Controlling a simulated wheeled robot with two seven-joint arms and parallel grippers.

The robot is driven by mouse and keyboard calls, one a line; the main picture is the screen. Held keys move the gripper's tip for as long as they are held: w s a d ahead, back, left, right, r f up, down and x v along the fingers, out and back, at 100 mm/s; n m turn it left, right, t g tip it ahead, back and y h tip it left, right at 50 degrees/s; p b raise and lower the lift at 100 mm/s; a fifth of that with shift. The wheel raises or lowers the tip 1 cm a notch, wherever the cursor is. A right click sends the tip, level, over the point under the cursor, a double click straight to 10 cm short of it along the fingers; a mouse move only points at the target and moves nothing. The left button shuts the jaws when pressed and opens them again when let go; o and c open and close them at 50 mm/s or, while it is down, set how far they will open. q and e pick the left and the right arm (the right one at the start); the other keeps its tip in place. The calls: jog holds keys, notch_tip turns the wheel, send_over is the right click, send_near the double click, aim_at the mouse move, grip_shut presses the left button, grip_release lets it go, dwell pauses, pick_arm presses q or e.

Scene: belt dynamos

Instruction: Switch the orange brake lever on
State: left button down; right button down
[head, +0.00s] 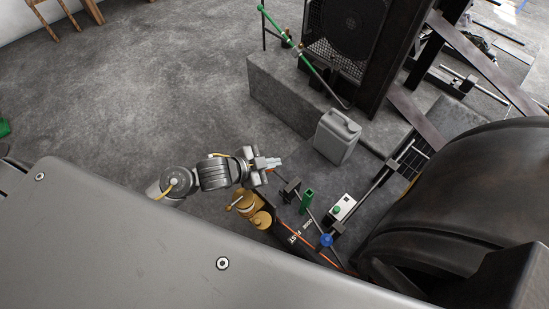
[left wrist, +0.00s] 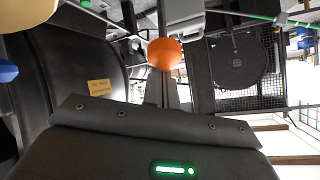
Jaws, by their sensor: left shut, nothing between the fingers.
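My left gripper (head: 267,163) is shut and empty in the head view, over the floor to the left of the machine's small controls. My right gripper is not in view.
A blue knob (head: 326,240), a green handle (head: 307,201) and a white switch box (head: 342,207) stand right of the gripper. Brass-coloured parts (head: 260,218) are just below it. A grey canister (head: 337,136) stands beyond.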

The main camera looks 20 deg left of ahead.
pick_arm(q)
jog(key=shift+w+d, duration=0.1)
jog(key=shift+w, duration=0.05)
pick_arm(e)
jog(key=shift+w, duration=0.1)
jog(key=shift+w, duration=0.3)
